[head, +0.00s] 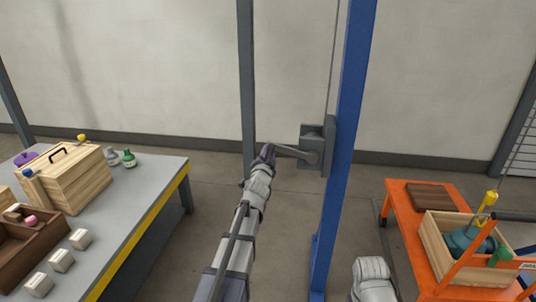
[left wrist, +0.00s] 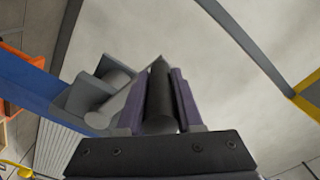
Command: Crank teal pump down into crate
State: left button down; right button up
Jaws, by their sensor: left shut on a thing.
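The teal pump (head: 462,241) shows inside the walls of the wooden crate (head: 437,246) at the right. Its lower part is hidden by the crate's wall, so I cannot tell whether it touches the bottom. A yellow hook block (head: 490,198) hangs just above it on a thin cable. The grey winch (head: 312,147) is fixed to the blue post. Its crank arm (head: 290,152) points left. My left gripper (head: 265,155) is shut on the crank's dark handle (left wrist: 160,97), which lies between the purple fingers in the left wrist view. My right gripper is out of view.
The crate stands on an orange cart (head: 405,228) with a brown board (head: 432,197). The blue post (head: 345,150) stands between my left arm and the cart. A grey workbench (head: 150,180) at the left holds a wooden box, bottles and small blocks.

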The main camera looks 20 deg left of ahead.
pick_arm(q)
jog(key=shift+w+f+n+b, duration=0.1)
jog(key=shift+f+n+b, duration=1)
jog(key=shift+f, duration=0.35)
jog(key=shift+w+f+n+b, duration=0.1)
jog(key=shift+f+n+b, duration=0.8)
jog(key=shift+f+b, duration=0.5)
jog(key=c, duration=0.9)
grip_release()
jog(key=shift+c, duration=0.2)
jog(key=shift+o, duration=1.4)
jog(key=shift+w+d+f, duration=0.1)
jog(key=shift+d+f, duration=0.05)
jog(key=shift+o, duration=0.4)
jog(key=shift+s, duration=0.2)
